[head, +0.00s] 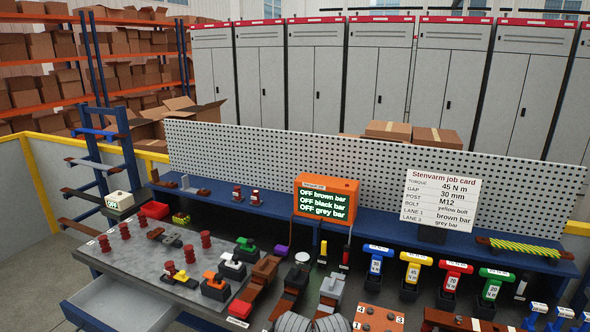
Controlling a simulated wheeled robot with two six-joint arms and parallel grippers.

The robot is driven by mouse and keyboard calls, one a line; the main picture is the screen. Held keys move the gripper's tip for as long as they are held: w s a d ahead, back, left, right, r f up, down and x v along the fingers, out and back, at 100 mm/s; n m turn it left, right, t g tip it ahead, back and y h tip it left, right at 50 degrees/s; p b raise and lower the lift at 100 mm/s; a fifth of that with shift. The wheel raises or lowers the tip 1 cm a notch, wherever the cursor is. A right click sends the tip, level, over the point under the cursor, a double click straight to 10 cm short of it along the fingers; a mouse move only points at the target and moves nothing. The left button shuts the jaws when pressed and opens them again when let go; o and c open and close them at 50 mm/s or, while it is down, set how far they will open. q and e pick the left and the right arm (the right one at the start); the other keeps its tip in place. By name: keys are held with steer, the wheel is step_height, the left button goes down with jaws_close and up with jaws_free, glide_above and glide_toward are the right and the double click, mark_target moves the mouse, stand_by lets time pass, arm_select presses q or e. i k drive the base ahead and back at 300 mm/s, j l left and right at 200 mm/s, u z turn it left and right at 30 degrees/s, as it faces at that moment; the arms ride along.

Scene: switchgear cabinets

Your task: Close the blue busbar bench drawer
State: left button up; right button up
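The drawer (112,304) at the lower left stands open, pulled out from under the grey bench top (150,262). Its pale grey inside shows and looks empty. A blue edge shows at its lower left, and its front is partly cut off by the bottom of the picture. I cannot make out either of my grippers in the head view, so nothing of mine is seen touching the drawer.
Red insulators (125,230) and small coloured clamps stand on the bench top. An orange display box (327,199) and a job card (440,201) stand behind. Coloured torque tools (413,268) stand at the right. Open floor (35,275) lies left of the bench.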

mark_target(107, 304)
steer(key=u, duration=1.65)
steer(key=i+l+z, duration=0.4)
steer(key=i, duration=0.15)
steer(key=j, duration=0.1)
